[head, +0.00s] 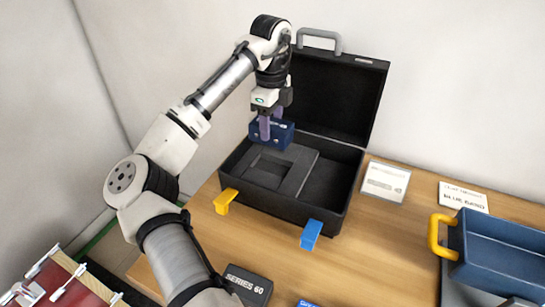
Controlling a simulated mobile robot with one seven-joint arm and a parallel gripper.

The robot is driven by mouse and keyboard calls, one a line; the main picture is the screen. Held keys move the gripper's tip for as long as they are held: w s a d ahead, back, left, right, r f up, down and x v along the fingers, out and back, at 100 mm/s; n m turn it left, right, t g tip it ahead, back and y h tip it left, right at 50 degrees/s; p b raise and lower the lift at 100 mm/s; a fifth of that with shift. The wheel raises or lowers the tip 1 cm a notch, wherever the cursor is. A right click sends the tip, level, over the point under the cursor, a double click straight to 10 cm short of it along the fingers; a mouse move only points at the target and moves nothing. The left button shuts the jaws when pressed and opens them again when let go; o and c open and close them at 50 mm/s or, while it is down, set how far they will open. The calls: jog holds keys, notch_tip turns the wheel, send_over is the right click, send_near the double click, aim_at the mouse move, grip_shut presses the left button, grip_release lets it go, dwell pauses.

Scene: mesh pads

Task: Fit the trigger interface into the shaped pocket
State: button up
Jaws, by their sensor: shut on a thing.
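My gripper (268,127) is shut on a dark blue box-shaped part, the trigger interface (284,135). It holds the part above the back left of an open black case (341,188). The case has a foam insert with a shaped pocket (266,170) in its left half. The held part hangs beyond and above the pocket, apart from it as far as I can tell. The part covers some of the case's back edge.
The case lid (343,95) stands open behind. A yellow latch (226,201) and a blue latch (311,234) stick out in front. A white card (386,181) and a blue bin (500,249) with a yellow handle are to the right. A dark "SERIES 60" box (249,284) lies in front.

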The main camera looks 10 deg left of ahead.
notch_tip(320, 180, down, 11)
jog(key=shift+r+p, duration=0.2)
jog(key=shift+p, duration=0.3)
jog(key=shift+f, duration=0.15)
jog(key=o, duration=1.2)
notch_tip(320, 180, up, 12)
jog(key=shift+f+b, duration=0.25)
jog(key=shift+b, duration=0.45)
jog(key=shift+r, duration=0.4)
jog(key=shift+r, duration=0.1)
